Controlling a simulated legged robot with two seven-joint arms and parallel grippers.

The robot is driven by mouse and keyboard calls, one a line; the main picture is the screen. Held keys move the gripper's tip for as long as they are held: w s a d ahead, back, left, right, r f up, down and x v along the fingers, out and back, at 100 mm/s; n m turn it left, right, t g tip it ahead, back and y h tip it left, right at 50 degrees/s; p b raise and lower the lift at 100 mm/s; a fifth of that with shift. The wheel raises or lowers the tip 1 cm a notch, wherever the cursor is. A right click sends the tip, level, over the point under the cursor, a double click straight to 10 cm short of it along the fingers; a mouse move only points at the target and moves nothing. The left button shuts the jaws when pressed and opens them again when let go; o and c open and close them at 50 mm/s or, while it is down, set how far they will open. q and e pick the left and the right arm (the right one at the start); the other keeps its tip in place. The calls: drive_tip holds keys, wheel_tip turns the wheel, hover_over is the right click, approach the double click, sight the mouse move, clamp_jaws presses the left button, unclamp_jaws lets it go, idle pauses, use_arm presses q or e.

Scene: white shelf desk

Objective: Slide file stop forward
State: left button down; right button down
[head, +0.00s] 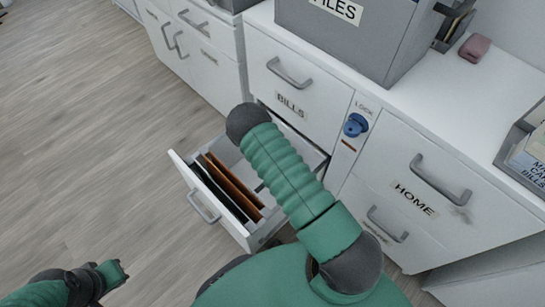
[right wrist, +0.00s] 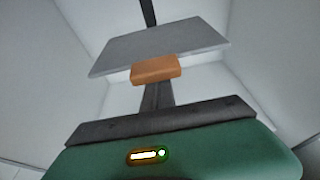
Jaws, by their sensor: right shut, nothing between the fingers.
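The file stop (right wrist: 165,48) shows in the right wrist view as a grey plate with an orange block (right wrist: 156,69) on its near face, inside the white drawer. A dark rail (right wrist: 148,12) runs beyond it. My right gripper (right wrist: 157,88) is shut and empty, its dark fingertips at or just below the orange block; I cannot tell whether they touch. In the head view my right arm hides this gripper and the stop. The open drawer (head: 207,207) holds several brown and dark folders (head: 232,184) at its front. My left gripper (head: 117,271) is at the lower left, away from the drawer.
Closed drawers labelled BILLS (head: 290,104) and HOME (head: 414,200) flank a blue lock knob (head: 355,125). A grey FILES box (head: 345,38) and a pink item (head: 475,46) are on the desktop. The wooden floor (head: 90,130) at left is clear.

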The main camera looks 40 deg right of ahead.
drive_tip(key=shift+a+p, duration=0.95)
drive_tip(key=shift+a, duration=3.15)
wheel_tip(320, 180, up, 14)
drive_tip(key=d+p, duration=0.1)
drive_tip(key=p, duration=1)
drive_tip(key=shift+s+d, duration=0.25)
drive_tip(key=shift+d, duration=0.1)
drive_tip(key=p+v, duration=0.5)
drive_tip(key=v, duration=1.2)
drive_tip(key=shift+p, duration=0.35)
